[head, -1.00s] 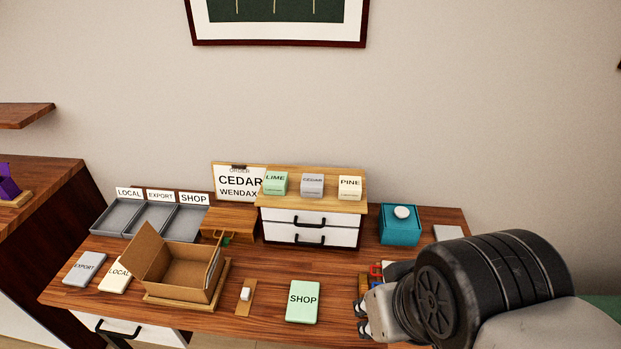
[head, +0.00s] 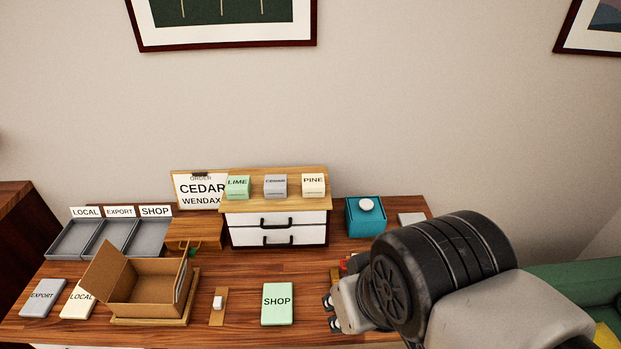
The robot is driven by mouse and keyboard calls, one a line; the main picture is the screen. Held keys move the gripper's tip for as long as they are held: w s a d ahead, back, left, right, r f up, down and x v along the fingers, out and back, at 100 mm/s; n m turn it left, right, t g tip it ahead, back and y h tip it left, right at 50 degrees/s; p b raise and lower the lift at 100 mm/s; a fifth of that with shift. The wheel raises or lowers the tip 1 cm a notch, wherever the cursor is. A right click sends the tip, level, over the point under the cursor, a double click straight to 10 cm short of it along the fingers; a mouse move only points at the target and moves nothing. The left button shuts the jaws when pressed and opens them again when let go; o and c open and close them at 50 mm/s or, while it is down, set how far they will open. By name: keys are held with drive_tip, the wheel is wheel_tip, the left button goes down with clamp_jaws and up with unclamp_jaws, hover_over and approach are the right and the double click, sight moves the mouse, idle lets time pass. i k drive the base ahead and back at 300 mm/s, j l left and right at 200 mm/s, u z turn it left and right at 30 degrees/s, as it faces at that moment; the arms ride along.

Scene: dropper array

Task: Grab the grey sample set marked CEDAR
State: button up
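The grey sample set marked CEDAR (head: 275,187) is a small grey block on top of the wood-topped drawer unit (head: 277,219). It sits between a green block marked LIME (head: 237,187) and a cream block marked PINE (head: 313,185). An order card (head: 199,190) reading CEDAR and WENDAX stands behind, to the left. My gripper (head: 331,311) is at the lower right, over the front of the table, well apart from the CEDAR set. Its two dark fingertips look apart with nothing between them. My arm hides part of the table's right side.
Grey trays (head: 108,240) labelled LOCAL, EXPORT and SHOP stand at the left. An open cardboard box (head: 144,293) is in front of them. A green SHOP pad (head: 277,303) lies at the front. A teal box (head: 365,217) stands right of the drawers.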

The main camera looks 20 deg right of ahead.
sight(274, 185)
drive_tip(key=i+j+z, duration=0.25)
drive_tip(key=i+j, duration=0.15)
drive_tip(key=i+j+z, duration=0.25)
drive_tip(key=i+j, duration=0.15)
drive_tip(key=j, duration=0.1)
